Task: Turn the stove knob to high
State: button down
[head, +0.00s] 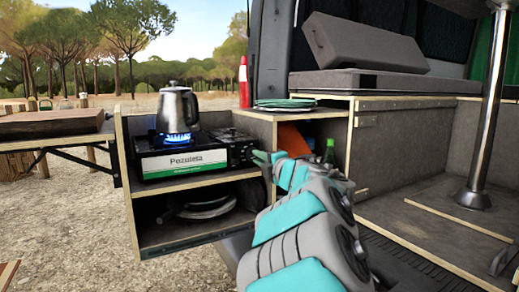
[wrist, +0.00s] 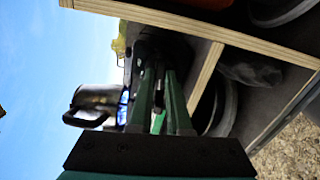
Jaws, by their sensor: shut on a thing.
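The camping stove (head: 183,162), with a white "Pezuleta" front and green stripe, stands on the upper shelf of the tailgate unit. A metal kettle (head: 178,108) sits on its burner, and a blue flame (head: 177,139) burns beneath; the kettle also shows in the wrist view (wrist: 97,97). My gripper (head: 257,157) reaches the stove's right-hand end, where the knob is. In the wrist view, its green fingers (wrist: 156,82) are closed on the dark knob. The knob is mostly hidden by the fingers, so its angle cannot be read.
Dark dishes (head: 207,207) lie on the shelf below. A green bottle (head: 329,152) and an orange thing (head: 293,138) are in the cubby close behind my arm. A wooden side table (head: 55,122) stands left.

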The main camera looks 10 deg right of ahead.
dwell(0.3)
jog(key=c, duration=0.9)
grip_release()
jog(key=shift+o, duration=0.2)
jog(key=v, duration=0.7)
jog(key=shift+s, duration=0.35)
jog(key=shift+d+r, duration=0.1)
jog(key=shift+d, duration=0.05)
